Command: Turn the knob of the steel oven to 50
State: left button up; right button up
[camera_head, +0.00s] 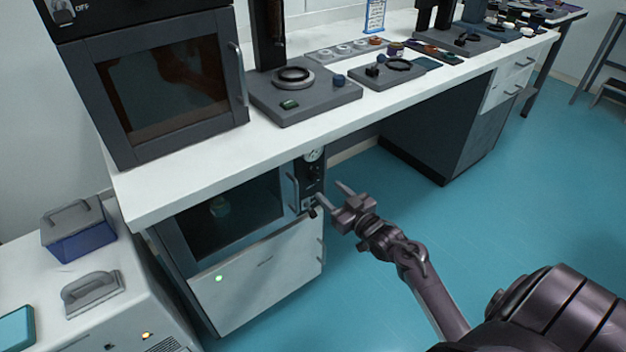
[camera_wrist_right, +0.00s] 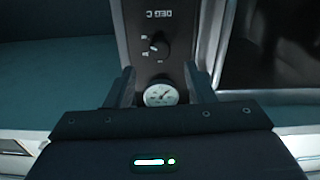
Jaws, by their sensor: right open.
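The steel oven (camera_head: 225,218) sits under the white bench, with a dark glass door and a narrow dark control panel (camera_head: 318,180) at its right. A round white gauge sits high on the panel; it also shows in the right wrist view (camera_wrist_right: 161,94). In that view, which is upside down, the black knob (camera_wrist_right: 159,48) lies beyond the gauge, near "DEG C" lettering. The knob's exact setting is too small to read. My right gripper (camera_head: 328,191) is open and empty in front of the panel. Its fingers appear either side of the gauge in the wrist view, with the knob beyond their tips.
A vertical handle (camera_head: 293,192) stands beside the panel. The bench edge (camera_head: 230,171) overhangs the oven. A larger dark oven (camera_head: 165,140) and a hotplate-like device (camera_head: 305,98) stand on the bench. Blue floor (camera_head: 480,215) is open to the right.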

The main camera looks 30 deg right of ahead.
aim_at(316, 179)
jog(key=w, duration=0.5)
jog(key=shift+a, duration=0.2)
jog(key=shift+w+b, duration=0.3)
jog(key=shift+w, duration=0.1)
jog(key=c, duration=1)
pick_arm(q)
jog(key=shift+w+d+r, duration=0.1)
jog(key=shift+d+r, duration=0.05)
jog(key=shift+r, duration=0.3)
jog(key=shift+w+d+r, duration=0.1)
jog(key=shift+r, duration=0.35)
